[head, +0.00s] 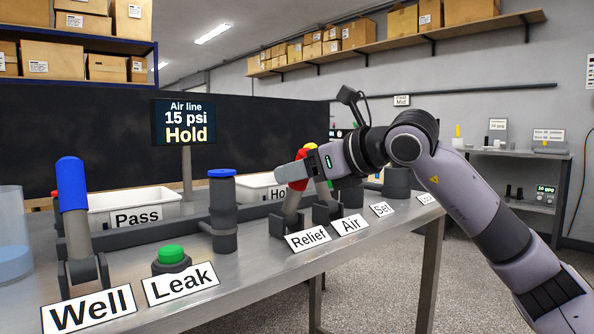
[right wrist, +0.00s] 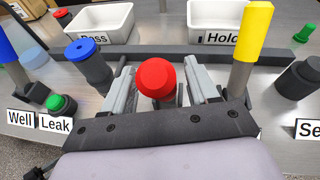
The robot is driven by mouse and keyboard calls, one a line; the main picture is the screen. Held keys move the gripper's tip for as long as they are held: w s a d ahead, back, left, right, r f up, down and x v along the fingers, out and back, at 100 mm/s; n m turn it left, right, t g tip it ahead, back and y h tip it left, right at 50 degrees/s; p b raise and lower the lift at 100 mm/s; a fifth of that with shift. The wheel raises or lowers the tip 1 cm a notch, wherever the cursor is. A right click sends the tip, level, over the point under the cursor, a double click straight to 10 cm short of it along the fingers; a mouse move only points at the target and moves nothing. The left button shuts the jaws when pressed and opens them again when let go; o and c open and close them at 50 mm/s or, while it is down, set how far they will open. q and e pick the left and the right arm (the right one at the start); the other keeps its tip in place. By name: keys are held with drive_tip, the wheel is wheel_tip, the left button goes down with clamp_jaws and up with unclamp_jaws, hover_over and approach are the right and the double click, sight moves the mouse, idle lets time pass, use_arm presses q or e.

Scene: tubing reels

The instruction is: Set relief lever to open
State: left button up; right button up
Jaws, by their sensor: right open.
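The relief lever stands behind the "Relief" label (head: 308,238). Its grey stem (head: 292,208) rises from a dark bracket, and its red knob (head: 305,152) is partly hidden by my right gripper (head: 292,172). In the right wrist view the red knob (right wrist: 155,78) sits between the two spread fingers of my right gripper (right wrist: 160,88), with room visible beside it. The fingers are open around the knob; I cannot tell whether either touches it. My left gripper is in neither view.
The yellow-handled lever (right wrist: 252,45) stands close to the right finger. A blue-capped post (head: 222,210), a green button (head: 171,253) and a blue-handled lever (head: 73,190) stand to the left. Pass (head: 130,203) and Hold (head: 250,186) trays lie behind. A screen (head: 185,122) reads "15 psi Hold".

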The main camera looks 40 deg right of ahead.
drive_tip(key=v, duration=0.6)
idle(0.4)
